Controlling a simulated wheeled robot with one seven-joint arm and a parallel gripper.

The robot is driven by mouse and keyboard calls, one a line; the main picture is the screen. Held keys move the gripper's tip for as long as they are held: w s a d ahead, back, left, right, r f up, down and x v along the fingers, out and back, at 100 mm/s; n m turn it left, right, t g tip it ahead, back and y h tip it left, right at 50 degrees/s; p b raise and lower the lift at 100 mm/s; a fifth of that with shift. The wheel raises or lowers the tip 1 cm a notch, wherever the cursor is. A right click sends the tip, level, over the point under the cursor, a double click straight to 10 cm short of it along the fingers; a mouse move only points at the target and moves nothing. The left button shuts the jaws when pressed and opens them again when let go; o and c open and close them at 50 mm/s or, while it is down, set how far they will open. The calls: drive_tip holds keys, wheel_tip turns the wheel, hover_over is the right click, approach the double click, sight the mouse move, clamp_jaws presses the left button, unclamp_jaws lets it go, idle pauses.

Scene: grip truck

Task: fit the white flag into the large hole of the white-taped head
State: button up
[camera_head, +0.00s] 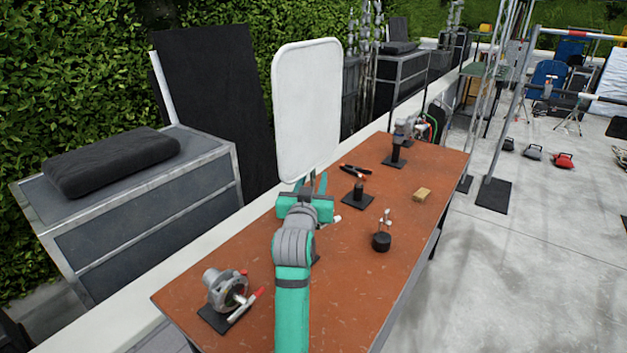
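The white flag (307,110) is a large upright panel with rounded corners, raised above the table's back left edge. My gripper (312,186) is at its lower edge and appears shut on its short stem, which is largely hidden. A white handle-like piece (333,219) shows just right of my gripper; it may belong to the white-taped head, whose body and large hole I cannot make out behind my arm. A round metal head (222,290) with a red-tipped handle sits on a black base at the near left. Another head (405,128) stands at the far end.
The brown table (375,300) also holds a low black stand (357,195), a black cup with small pieces (381,241), a wooden block (422,195) and a dark tool (355,170). The table's front right is clear. A grey cabinet (150,220) stands left.

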drive_tip(key=shift+s+a, duration=0.1)
drive_tip(key=s+a, duration=0.1)
drive_tip(key=s, duration=0.9)
drive_tip(key=shift+s+a, duration=0.3)
drive_tip(key=shift+a, duration=0.05)
drive_tip(key=shift+w, duration=0.1)
